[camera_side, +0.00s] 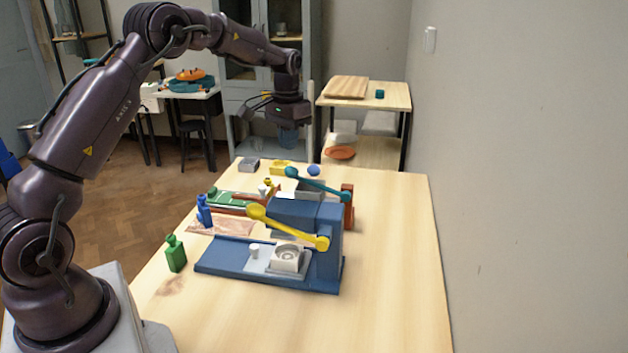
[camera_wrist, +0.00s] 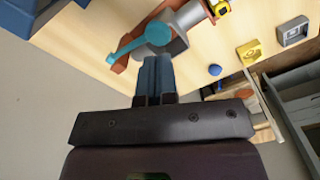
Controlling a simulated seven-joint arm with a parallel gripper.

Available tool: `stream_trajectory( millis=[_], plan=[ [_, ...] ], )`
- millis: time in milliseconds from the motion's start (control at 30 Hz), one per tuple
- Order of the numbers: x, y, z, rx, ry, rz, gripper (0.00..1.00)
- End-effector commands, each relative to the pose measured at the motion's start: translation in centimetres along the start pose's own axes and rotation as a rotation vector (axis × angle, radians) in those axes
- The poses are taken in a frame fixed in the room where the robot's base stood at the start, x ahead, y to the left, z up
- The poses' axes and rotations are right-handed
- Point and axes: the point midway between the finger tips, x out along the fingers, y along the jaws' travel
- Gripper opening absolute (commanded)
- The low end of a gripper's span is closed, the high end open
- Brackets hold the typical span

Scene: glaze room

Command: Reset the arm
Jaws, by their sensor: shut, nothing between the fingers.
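My gripper (camera_side: 288,138) hangs from my raised arm above the far end of the work table (camera_side: 390,260). Its blue-grey fingers are together with nothing between them. In the wrist view my gripper (camera_wrist: 154,62) points toward a teal lever (camera_wrist: 146,38) on an orange-brown stand. In the side view the same teal lever (camera_side: 318,184) lies below my gripper and nearer the camera, apart from it.
A blue press with a yellow lever (camera_side: 285,226) stands mid-table. A green bottle (camera_side: 175,254) and a blue bottle (camera_side: 204,211) stand left. A grey block (camera_side: 249,164), yellow block (camera_side: 281,167) and blue ball (camera_side: 313,170) line the far edge. The table's right side is clear.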

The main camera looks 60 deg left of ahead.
Motion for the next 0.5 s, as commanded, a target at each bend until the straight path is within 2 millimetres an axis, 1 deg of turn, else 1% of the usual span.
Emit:
stream_trajectory(
  millis=[100, 200, 500],
  plan=[
    [-1.2, 0.0, -0.1, 0.000, 0.003, -0.001, 0.00],
    [-1.9, 0.0, 0.0, 0.000, 0.002, 0.000, 0.00],
    [-2.1, 0.0, 0.0, 0.000, 0.000, 0.000, 0.00]
  ],
)
